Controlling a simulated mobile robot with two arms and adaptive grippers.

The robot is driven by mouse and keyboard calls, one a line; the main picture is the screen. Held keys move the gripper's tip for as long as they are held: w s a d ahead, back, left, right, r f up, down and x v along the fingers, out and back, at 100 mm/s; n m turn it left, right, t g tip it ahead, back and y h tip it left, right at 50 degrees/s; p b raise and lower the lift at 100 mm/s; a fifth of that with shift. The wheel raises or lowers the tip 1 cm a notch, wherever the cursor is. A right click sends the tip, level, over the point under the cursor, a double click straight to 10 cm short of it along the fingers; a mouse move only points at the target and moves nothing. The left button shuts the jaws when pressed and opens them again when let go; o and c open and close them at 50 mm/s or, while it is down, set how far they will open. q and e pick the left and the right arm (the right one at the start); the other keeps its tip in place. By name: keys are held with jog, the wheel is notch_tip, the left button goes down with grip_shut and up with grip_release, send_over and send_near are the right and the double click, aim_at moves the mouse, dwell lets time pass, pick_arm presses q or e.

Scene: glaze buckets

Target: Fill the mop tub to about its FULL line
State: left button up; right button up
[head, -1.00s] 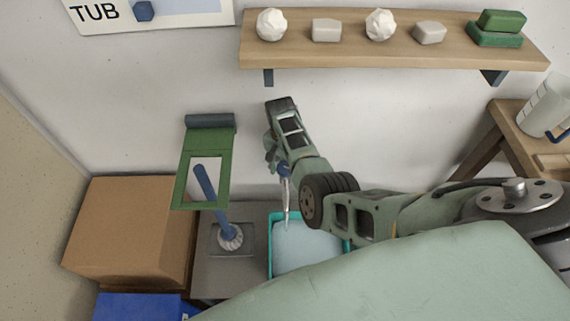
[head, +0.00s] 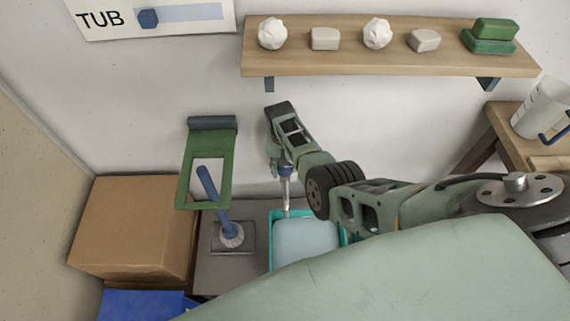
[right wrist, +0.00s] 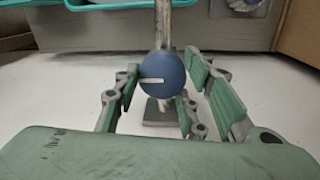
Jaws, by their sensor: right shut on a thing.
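The mop tub (head: 272,243) is a teal-rimmed basin low in the middle of the head view. Its inside is pale grey-blue, and my arm hides its lower right part. My right gripper (head: 279,162) is above the tub's back edge, shut on the round blue tap knob (right wrist: 162,77). In the right wrist view the knob's white mark lies about level between the fingers, and a metal pipe (right wrist: 163,25) rises behind it. A wall sign reading TUB (head: 100,20) carries a blue marker (head: 148,18) near the left end of a pale bar. No FULL line is legible. My left gripper is not in view.
A wooden shelf (head: 390,62) with several small items is above my gripper. A green flap frame (head: 184,185) with a blue stick (head: 208,186) stands left of the tub, beside a cardboard box (head: 132,225). A white jug (head: 540,108) stands on a wooden stand at right.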

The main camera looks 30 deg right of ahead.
aim_at(285, 168)
jog(key=shift+s+d+f, duration=0.1)
jog(key=shift+s+f, duration=0.15)
jog(key=shift+s, duration=0.15)
jog(key=o, duration=1.1)
jog(key=shift+w+r, duration=0.1)
jog(key=shift+w+r, duration=0.1)
jog(key=shift+r, duration=0.05)
jog(key=shift+w+r, duration=0.1)
jog(key=shift+r, duration=0.45)
jog(key=shift+a+r, duration=0.2)
jog(key=shift+r, duration=2.85)
